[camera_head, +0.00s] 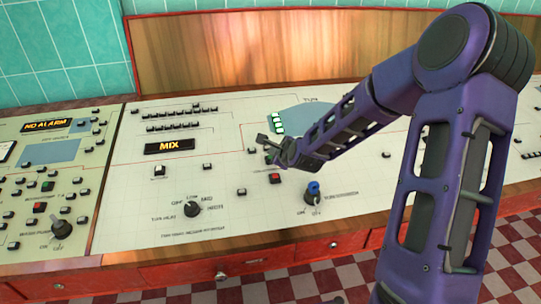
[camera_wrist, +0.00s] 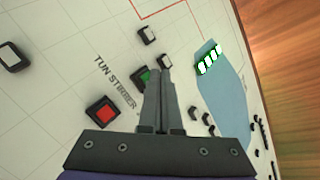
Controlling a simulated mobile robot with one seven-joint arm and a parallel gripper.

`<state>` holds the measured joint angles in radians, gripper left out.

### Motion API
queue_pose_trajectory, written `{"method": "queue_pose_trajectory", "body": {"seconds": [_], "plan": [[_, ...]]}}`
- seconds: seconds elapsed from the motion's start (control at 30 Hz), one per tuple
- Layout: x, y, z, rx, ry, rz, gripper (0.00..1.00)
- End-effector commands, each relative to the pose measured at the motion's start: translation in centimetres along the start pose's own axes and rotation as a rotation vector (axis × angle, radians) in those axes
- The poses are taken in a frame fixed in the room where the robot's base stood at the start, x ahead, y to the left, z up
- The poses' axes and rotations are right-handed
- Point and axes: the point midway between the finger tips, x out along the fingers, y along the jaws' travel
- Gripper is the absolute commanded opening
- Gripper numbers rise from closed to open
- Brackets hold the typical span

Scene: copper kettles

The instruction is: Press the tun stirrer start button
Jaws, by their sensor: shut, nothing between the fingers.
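In the wrist view a green button (camera_wrist: 142,77) lies beside the "TUN STIRRER" label, partly hidden by my fingers. A red button (camera_wrist: 102,112) in a black frame sits below and left of it; it also shows in the head view (camera_head: 275,178). My gripper (camera_wrist: 161,74) is shut and empty, its fingertips over or close to the green button's right edge. I cannot tell whether they touch it. In the head view my gripper (camera_head: 264,141) is low over the panel, behind the red button, and I cannot make out the green button there.
The cream control panel (camera_head: 130,215) carries other buttons and a lit "MIX" display (camera_head: 170,145). A blue-topped knob (camera_head: 313,190) stands right of the red button, and a black selector (camera_head: 193,209) stands left. A wooden backboard (camera_head: 240,55) rises behind the panel.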

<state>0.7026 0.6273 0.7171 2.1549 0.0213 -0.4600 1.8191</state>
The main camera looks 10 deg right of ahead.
Motion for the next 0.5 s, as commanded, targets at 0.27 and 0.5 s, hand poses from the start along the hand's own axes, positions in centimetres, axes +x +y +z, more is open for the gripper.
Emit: {"method": "queue_pose_trajectory", "body": {"seconds": [0.27,0.5], "plan": [[-0.10,-0.07,0.05,0.000,0.000,0.000,0.00],[-0.88,-0.75,0.67,0.000,0.000,-0.001,0.00]]}}
